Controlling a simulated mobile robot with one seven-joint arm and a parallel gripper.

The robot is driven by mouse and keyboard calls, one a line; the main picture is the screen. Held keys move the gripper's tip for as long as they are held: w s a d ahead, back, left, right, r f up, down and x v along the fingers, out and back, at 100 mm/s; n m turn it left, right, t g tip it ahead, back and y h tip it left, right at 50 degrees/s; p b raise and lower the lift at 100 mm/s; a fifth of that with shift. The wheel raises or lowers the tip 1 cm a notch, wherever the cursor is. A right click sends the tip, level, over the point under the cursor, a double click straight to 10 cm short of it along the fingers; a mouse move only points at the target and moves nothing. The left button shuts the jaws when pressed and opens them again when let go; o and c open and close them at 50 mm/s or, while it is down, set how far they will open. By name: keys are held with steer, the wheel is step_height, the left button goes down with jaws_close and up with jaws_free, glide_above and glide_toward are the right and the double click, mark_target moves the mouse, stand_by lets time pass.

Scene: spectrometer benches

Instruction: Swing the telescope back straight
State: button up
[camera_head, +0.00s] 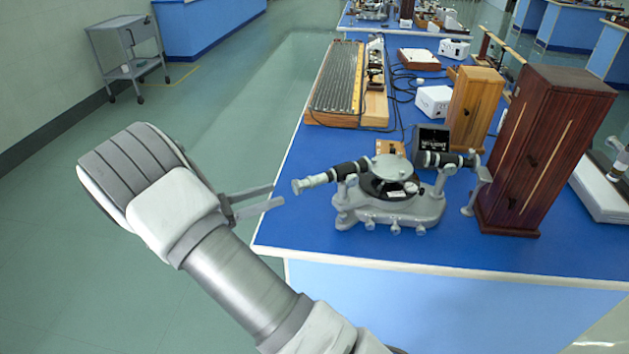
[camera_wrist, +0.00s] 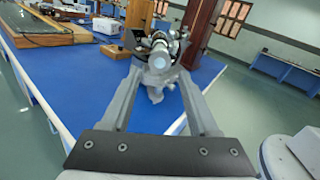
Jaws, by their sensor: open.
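A grey spectrometer (camera_head: 388,212) with a black round table stands near the front left corner of the blue bench. Its telescope (camera_head: 325,178), a black and silver tube, points left, its eyepiece end toward my gripper. On its right side a second tube (camera_head: 446,160) extends to the right. In the wrist view the telescope's end (camera_wrist: 160,60) shows between and beyond the open fingers of my gripper (camera_wrist: 160,85). Contact cannot be seen.
A dark wooden cabinet (camera_head: 540,150) stands right of the spectrometer, with a lighter wooden box (camera_head: 472,108) behind it. A ribbed wooden apparatus (camera_head: 337,85) and cables lie farther back. The blue bench (camera_head: 285,225) is bare at its front left corner. Open floor lies left.

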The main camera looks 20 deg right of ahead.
mark_target(308, 183)
steer(key=d, duration=1.2)
steer(key=shift+w, duration=0.15)
jaws_close()
stand_by(0.9)
